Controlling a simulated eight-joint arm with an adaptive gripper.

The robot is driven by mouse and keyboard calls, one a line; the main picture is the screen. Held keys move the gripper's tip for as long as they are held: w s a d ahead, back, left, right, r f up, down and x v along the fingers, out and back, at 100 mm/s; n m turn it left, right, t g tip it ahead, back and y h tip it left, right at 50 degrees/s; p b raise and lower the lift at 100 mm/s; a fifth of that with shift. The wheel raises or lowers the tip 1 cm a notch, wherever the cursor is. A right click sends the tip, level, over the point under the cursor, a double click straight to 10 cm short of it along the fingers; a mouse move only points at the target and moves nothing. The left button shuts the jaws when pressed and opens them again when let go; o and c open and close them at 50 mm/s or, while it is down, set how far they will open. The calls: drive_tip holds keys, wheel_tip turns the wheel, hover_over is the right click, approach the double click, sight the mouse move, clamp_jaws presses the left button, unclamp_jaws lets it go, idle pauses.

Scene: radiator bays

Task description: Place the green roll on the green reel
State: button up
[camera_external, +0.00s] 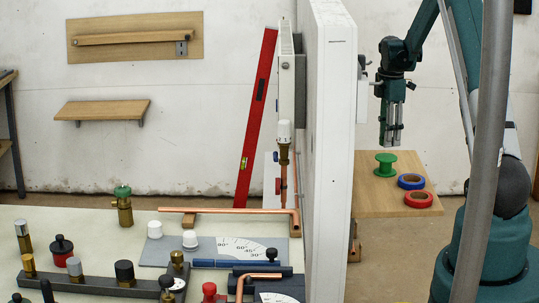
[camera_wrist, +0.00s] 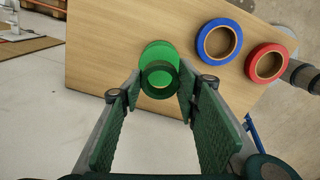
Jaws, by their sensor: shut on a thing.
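The green reel (camera_external: 386,164) stands upright on a wooden board at the right in the external view. In the wrist view its bright green round top (camera_wrist: 160,50) shows just beyond my fingertips. My gripper (camera_external: 390,141) points down above the reel, with a small gap between them. In the wrist view my gripper (camera_wrist: 158,82) is shut on the green roll (camera_wrist: 158,71), a darker green ring between the fingertips. The roll partly overlaps the reel in that view, and some wood shows past it. I cannot make out the roll clearly in the external view.
A blue roll (camera_external: 411,181) and a red roll (camera_external: 418,199) lie on the wooden board (camera_external: 372,205), right of the reel. A tall white radiator panel (camera_external: 332,150) stands left of the board.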

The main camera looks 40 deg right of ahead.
sight(386, 157)
drive_tip(key=shift+f, duration=0.2)
drive_tip(key=shift+f, duration=1.9)
drive_tip(key=shift+f, duration=0.1)
drive_tip(key=o, duration=0.8)
drive_tip(key=shift+c, duration=0.2)
wheel_tip(386, 157, up, 12)
drive_tip(key=shift+r, duration=0.15)
